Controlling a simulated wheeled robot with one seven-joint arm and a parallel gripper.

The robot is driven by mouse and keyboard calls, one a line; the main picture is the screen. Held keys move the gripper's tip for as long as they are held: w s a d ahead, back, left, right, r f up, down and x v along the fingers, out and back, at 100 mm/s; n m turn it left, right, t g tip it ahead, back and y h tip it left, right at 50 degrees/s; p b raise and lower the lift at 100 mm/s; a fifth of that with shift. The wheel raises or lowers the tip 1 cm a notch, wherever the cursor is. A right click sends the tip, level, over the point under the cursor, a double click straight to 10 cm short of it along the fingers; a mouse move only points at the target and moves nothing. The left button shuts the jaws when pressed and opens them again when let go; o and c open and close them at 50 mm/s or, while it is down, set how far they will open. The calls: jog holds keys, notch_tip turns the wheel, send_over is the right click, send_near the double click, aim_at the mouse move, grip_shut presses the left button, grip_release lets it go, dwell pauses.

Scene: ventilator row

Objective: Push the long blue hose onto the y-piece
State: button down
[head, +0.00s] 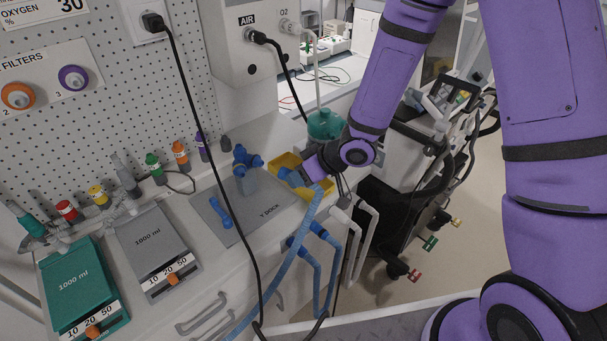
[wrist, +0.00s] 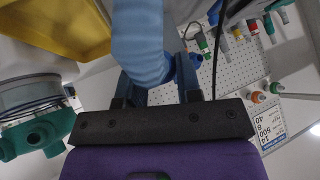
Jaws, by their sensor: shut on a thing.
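My gripper (head: 299,179) is shut on the long blue hose (head: 301,235), just above the yellow bin and right of the dock. In the wrist view the pale blue hose (wrist: 138,45) lies between the two fingers (wrist: 158,88). From the gripper the hose hangs over the counter's front edge towards the lower left. The blue y-piece (head: 246,160) stands on a post at the back of the grey mat marked T DOCK (head: 258,214). The hose end and the y-piece look apart in the head view; the exact gap is hard to judge.
A yellow bin (head: 287,162) and a teal-lidded jar (head: 325,124) stand close to my gripper. A small blue connector (head: 221,210) lies on the mat. A black cable (head: 202,125) crosses in front. Shorter blue (head: 317,270) and white (head: 372,235) tubes hang at the edge.

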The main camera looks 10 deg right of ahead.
aim_at(284, 168)
jog(key=shift+w+a, duration=1.55)
jog(key=shift+a, duration=0.3)
jog(key=shift+w+a, duration=0.6)
jog(key=shift+a, duration=0.05)
dwell(0.5)
jog(key=c, duration=0.7)
grip_release()
